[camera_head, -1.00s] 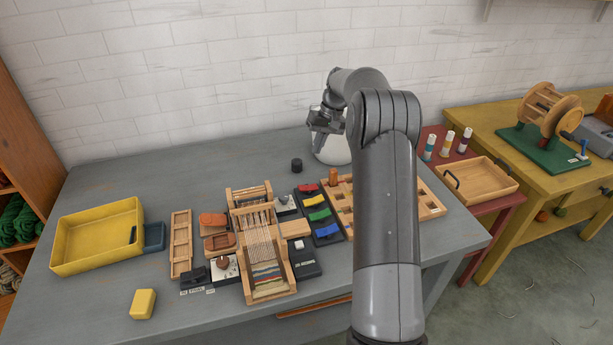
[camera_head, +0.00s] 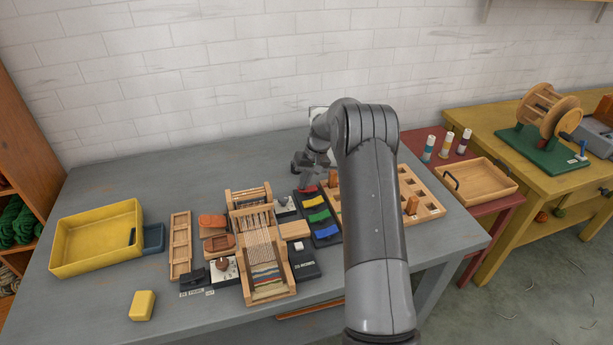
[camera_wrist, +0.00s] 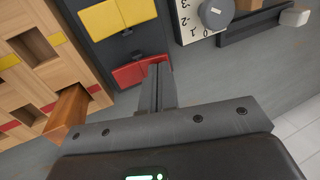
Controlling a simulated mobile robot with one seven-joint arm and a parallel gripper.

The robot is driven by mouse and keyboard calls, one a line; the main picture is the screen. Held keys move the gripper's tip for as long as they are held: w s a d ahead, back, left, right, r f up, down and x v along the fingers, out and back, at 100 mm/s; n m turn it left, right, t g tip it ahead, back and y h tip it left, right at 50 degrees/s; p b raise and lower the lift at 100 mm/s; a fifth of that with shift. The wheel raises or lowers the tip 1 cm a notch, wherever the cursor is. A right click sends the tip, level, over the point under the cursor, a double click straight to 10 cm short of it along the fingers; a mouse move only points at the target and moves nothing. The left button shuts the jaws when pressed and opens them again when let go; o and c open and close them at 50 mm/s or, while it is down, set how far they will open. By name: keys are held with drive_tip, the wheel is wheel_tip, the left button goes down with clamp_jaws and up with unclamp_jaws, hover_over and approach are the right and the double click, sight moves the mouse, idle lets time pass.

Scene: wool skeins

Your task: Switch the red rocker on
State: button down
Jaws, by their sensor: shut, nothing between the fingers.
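The red rocker (camera_head: 305,189) is at the far end of a dark panel (camera_head: 325,240) that also bears yellow, green and blue rockers. In the wrist view the red rocker (camera_wrist: 128,75) lies beside the fingers, next to the yellow rocker (camera_wrist: 118,15). My gripper (camera_wrist: 160,70) is shut and empty, its fingertips over the right part of the red rocker and hiding some of it. I cannot tell whether they touch it. In the head view my gripper (camera_head: 307,184) is at the panel's far end.
A wooden board with square holes (camera_head: 432,206) and an upright wooden peg (camera_wrist: 68,110) stands close beside the panel. A numbered dial (camera_wrist: 213,14) is on the other side. A small loom (camera_head: 262,245) stands to the left. Bare grey table (camera_head: 230,165) lies behind.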

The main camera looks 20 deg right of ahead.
sight(308, 189)
idle(0.3)
drive_tip(key=shift+a+f+h, duration=0.2)
drive_tip(key=shift+f+h, duration=0.1)
drive_tip(key=shift+h, duration=0.1)
drive_tip(key=shift+d, duration=0.15)
drive_tip(key=shift+d+r, duration=0.2)
drive_tip(key=shift+d, duration=0.45)
drive_tip(key=shift+r, duration=0.1)
drive_tip(key=a+v, duration=0.3)
drive_tip(key=v, duration=1)
drive_tip(key=shift+r, duration=0.6)
